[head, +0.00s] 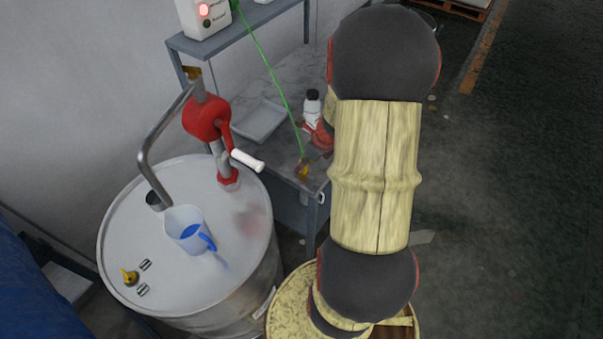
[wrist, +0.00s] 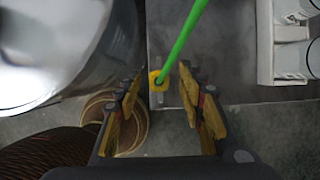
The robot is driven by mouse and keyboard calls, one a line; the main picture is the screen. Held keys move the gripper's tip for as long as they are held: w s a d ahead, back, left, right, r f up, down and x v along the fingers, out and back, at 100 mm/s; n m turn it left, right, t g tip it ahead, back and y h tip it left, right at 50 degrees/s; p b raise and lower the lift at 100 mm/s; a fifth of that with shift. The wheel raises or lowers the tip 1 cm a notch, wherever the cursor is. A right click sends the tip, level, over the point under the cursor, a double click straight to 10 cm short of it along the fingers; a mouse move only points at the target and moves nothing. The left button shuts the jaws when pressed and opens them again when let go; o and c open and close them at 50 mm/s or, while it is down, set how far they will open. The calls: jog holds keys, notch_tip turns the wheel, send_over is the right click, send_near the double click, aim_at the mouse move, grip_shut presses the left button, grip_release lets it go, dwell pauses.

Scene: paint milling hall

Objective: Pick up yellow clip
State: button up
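The yellow clip (wrist: 155,80) is at the end of a taut green cable (wrist: 184,42), near the edge of a grey bench (wrist: 220,55) in the wrist view. In the head view the clip (head: 302,169) shows small at the bench's front corner, left of my arm. My gripper (wrist: 161,78) is open, with one finger on each side of the clip. The clip appears between or just beyond the fingertips; I cannot tell its exact depth. No contact with the fingers shows. In the head view my arm mostly hides the gripper.
A metal drum (head: 125,235) with a red hand pump (head: 205,118) and a clear jug (head: 183,222) stands left of the bench. A white tray (head: 258,119) and a black-capped bottle (head: 312,103) are on the bench. The floor at right is largely clear.

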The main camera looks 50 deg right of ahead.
jog(key=b+x, duration=0.2)
jog(key=x, duration=0.3)
jog(key=shift+w+f, duration=0.1)
jog(key=shift+f, duration=0.1)
jog(key=shift+r, duration=0.1)
jog(key=c, duration=0.3)
grip_shut()
